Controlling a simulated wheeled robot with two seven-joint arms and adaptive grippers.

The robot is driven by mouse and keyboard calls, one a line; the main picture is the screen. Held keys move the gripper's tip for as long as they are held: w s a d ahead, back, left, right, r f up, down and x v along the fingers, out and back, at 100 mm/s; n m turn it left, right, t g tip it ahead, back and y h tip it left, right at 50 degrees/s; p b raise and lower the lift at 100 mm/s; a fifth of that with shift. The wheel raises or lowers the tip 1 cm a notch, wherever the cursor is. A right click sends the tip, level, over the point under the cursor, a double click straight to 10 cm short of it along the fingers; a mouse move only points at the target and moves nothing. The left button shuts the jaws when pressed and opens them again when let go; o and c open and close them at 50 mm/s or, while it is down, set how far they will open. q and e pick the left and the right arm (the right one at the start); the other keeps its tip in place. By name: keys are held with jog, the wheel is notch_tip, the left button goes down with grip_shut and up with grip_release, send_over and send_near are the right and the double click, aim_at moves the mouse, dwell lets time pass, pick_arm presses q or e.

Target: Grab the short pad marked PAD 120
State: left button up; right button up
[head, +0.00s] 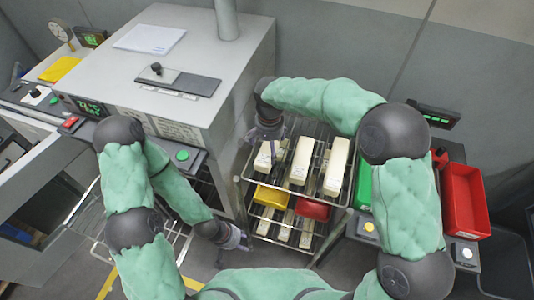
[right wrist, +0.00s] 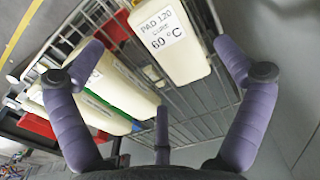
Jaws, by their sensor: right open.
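The pad marked PAD 120 (right wrist: 185,60) is a cream block with a white label that also reads CURE 60 °C. It shows in the right wrist view at the top, between the spread fingers of my right gripper (right wrist: 155,48). The fingers are open and do not appear to hold it. In the head view my right gripper (head: 268,136) is over the leftmost pad (head: 264,160) on the rack's top shelf, partly hiding it. That pad appears to be the same one. My left gripper (head: 236,241) hangs low at the rack's left side; its finger opening is unclear.
The wire rack (head: 322,190) holds two more cream pads (head: 301,160) (head: 336,167) on top. A yellow bin (head: 272,197) and a red bin (head: 312,209) are below. A grey machine (head: 190,75) stands left; a red tray (head: 464,200) stands right.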

aim_at(269, 155)
jog(key=shift+w+f, duration=0.25)
jog(key=shift+f, duration=0.7)
notch_tip(269, 155, down, 5)
jog(key=shift+r, duration=0.1)
jog(key=shift+c, duration=0.3)
jog(key=c, duration=1.1)
